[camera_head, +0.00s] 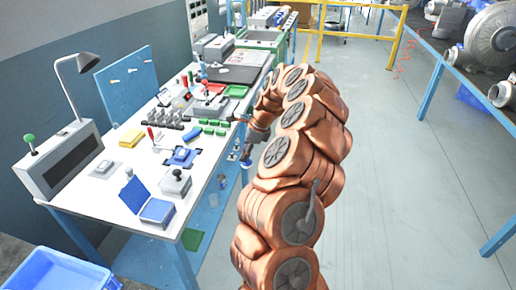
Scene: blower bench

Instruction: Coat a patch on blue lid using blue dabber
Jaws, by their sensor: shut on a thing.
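A blue box (157,211) sits near the front edge of the white bench. A blue flat panel (135,194) stands raised at its left and looks like the blue lid. My gripper (246,152) is at the right edge of the bench, small and partly hidden by my arm. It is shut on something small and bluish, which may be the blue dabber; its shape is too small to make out. My gripper is well apart from the blue panel, to its right and farther back.
The bench (111,190) also carries a grey box with a green knob (58,160), a black-knobbed device (175,182), a blue fixture (182,157), several green blocks and a desk lamp (83,63). A blue crate (95,270) stands at lower left. The floor at right is clear.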

